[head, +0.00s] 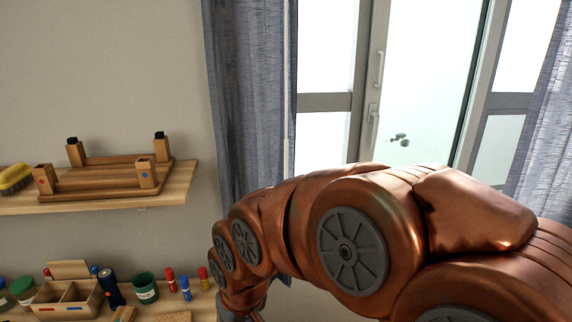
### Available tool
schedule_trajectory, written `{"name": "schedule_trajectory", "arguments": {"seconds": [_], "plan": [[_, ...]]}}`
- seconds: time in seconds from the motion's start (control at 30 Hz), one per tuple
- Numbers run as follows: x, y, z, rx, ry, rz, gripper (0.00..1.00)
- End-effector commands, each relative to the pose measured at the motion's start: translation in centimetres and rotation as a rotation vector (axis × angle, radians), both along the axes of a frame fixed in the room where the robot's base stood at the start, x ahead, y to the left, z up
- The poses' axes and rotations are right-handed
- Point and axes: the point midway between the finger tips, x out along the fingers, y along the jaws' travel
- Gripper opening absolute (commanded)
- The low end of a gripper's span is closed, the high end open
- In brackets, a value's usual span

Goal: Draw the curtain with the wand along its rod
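A grey-blue curtain (245,90) hangs gathered at the left of the glazed door. Another curtain panel (548,125) hangs at the right edge of the view. A thin pale upright strip (287,110) runs along the right edge of the left curtain; it may be the wand, but I cannot tell for sure. The rod is above the picture and hidden. My copper arm crosses the lower right and bends down in front of the left curtain's lower part. My gripper is below the bottom edge of the picture, out of sight.
A wooden shelf (100,201) on the left wall holds a wooden rack (105,178) and a yellow brush (15,178). Below, a desk surface (203,302) carries a wooden box (68,300), a green cup (146,288), a dark torch (111,288) and several small bottles. The glazed door (425,80) stands behind my arm.

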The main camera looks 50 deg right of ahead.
Motion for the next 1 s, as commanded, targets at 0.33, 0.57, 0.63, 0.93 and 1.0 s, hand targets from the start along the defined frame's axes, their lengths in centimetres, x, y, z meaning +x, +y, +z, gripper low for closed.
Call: {"name": "schedule_trajectory", "arguments": {"seconds": [0.33,0.57,0.63,0.93,1.0], "plan": [[10.2,-9.6,2.2,-0.063,-0.462,-0.115,0.37],[13.8,-17.0,6.7,-0.144,-0.786,-0.193,0.37],[14.2,-19.4,8.5,-0.177,-0.887,-0.218,0.37],[12.7,-26.8,15.7,-0.32,-1.227,-0.297,0.37],[12.3,-27.6,16.7,-0.339,-1.265,-0.304,0.37]]}}
